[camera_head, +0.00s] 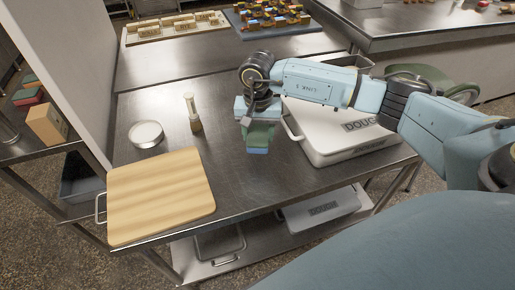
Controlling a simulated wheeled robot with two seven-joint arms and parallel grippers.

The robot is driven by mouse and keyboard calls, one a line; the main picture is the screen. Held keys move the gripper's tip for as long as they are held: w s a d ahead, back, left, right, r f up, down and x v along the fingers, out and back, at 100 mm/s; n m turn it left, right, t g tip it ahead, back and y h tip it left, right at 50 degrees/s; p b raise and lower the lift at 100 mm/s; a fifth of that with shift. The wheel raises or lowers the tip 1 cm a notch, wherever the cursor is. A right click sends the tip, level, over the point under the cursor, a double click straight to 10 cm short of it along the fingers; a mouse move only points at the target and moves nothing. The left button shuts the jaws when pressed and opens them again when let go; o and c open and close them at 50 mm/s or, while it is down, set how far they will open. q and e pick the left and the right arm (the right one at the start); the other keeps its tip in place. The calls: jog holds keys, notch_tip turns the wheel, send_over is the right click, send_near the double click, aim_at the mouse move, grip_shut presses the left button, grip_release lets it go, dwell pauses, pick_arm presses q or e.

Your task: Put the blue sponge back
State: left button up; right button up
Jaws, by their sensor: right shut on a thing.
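My right gripper (258,142) hangs down over the steel table (240,187), between the brush and the white dough box. The fingers hide most of the sponge. I cannot tell whether the sponge touches the table top or is just above it. My left gripper is not in view.
A white lidded dough box (335,148) stands right of the gripper. A brush with an upright handle (192,108), a round tin (146,133) and a wooden board (160,193) are to the left. Trays of small goods (172,29) lie at the back.

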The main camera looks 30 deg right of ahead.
aim_at(258, 156)
jog(key=shift+f, duration=3)
jog(key=shift+f, duration=0.15)
jog(key=o, duration=0.9)
notch_tip(258, 156, up, 12)
jog(key=shift+r, duration=0.2)
